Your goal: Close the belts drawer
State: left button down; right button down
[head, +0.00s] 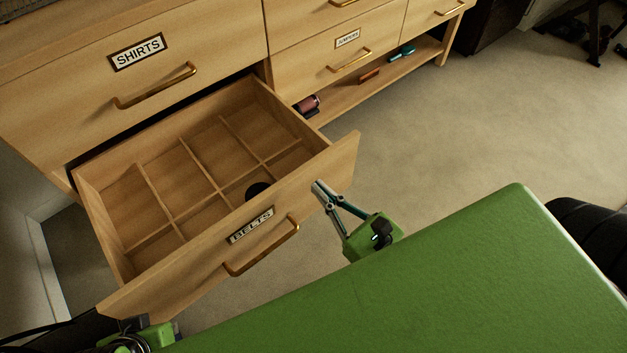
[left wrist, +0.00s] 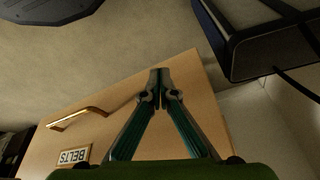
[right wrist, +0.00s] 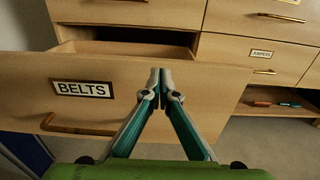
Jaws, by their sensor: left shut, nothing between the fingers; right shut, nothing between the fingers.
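The belts drawer (head: 184,272) is pulled out of the wooden dresser, below the shirts drawer. Its inside is divided into compartments, and a dark round item (head: 257,190) lies in one near the front. Its front carries a BELTS label (head: 250,226) and a brass handle (head: 262,250). My right gripper (head: 318,186) is shut and empty, with its tips at the right part of the drawer front; in the right wrist view the tips (right wrist: 160,72) overlap the front. My left gripper (left wrist: 160,74) is shut and empty before the other end of the front. I cannot tell whether either touches.
The shirts drawer (head: 192,48) above is shut. The jumpers drawer (head: 334,62) is shut, over an open shelf (head: 345,92) with several small items. A black-framed object (left wrist: 265,40) stands near my left gripper. Carpet (head: 480,130) right of the drawer is clear.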

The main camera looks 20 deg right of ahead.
aim_at(304, 174)
jog(key=shift+x, duration=0.8)
pick_arm(q)
jog(key=shift+s+a, duration=0.1)
jog(key=shift+s, duration=0.3)
pick_arm(e)
jog(key=shift+w+a, duration=0.2)
jog(key=shift+w, duration=0.5)
jog(key=shift+w, duration=0.1)
